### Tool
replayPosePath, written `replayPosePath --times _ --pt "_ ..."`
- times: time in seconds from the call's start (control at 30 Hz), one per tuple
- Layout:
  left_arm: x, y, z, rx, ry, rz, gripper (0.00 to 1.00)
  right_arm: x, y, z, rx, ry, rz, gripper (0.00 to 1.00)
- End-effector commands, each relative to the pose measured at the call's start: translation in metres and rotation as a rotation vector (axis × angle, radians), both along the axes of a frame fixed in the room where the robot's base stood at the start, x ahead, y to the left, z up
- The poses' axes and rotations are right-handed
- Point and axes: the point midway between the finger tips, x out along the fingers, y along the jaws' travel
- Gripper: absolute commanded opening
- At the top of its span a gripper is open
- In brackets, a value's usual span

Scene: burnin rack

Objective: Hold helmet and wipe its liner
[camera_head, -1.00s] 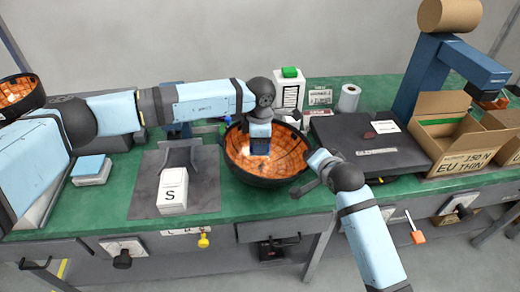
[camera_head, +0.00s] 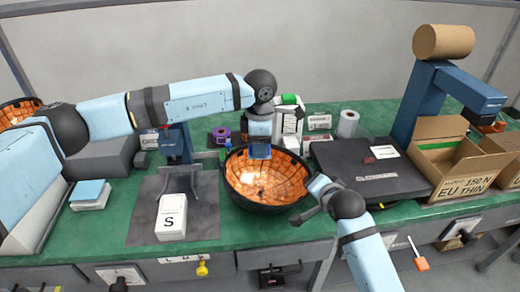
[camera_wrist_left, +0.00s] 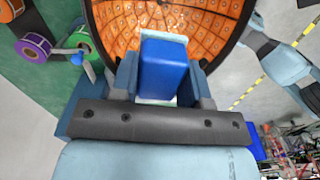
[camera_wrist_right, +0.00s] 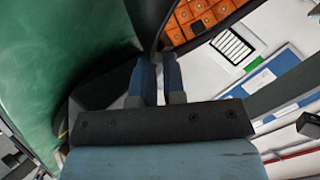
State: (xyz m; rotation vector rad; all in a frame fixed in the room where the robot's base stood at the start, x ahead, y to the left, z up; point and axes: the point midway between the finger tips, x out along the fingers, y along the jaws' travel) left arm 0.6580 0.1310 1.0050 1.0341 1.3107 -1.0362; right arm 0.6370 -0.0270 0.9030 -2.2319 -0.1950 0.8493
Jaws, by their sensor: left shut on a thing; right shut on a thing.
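The helmet (camera_head: 233,195) lies upside down on the green bench, its black shell below and its orange gridded liner (camera_head: 268,184) facing up. My left gripper (camera_head: 260,150) is shut on a blue block with a pale underside, seen best in the left wrist view as the blue block (camera_wrist_left: 165,68). The block is at the far part of the helmet's opening; whether it touches the liner I cannot tell. My right gripper (camera_head: 314,200) is at the helmet's right rim. In the right wrist view its fingers (camera_wrist_right: 157,82) are shut on the dark helmet edge.
A white stack marked S (camera_head: 172,222) stands on a grey mat left of the helmet. A black flat-topped unit (camera_head: 350,165) is close on the right, with an open cardboard box (camera_head: 465,185) beyond.

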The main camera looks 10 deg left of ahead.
Motion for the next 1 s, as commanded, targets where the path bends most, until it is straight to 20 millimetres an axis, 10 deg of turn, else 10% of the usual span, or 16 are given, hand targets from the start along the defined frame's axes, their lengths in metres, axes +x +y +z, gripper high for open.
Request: replayPosePath --times 0.37,0.53,1.0 --pt "0.0 0.0 0.0 -0.001 0.0 0.0 0.23 0.0 0.0 0.001 0.002 -0.002 0.0 0.0" --pt "0.0 0.0 0.0 -0.001 0.0 -0.001 0.23 0.0 0.0 0.001 0.001 -0.001 -0.001 0.41" --pt "0.0 0.0 0.0 -0.001 0.0 -0.001 0.23 -0.016 -0.008 0.011 0.001 -0.001 -0.001 0.41"
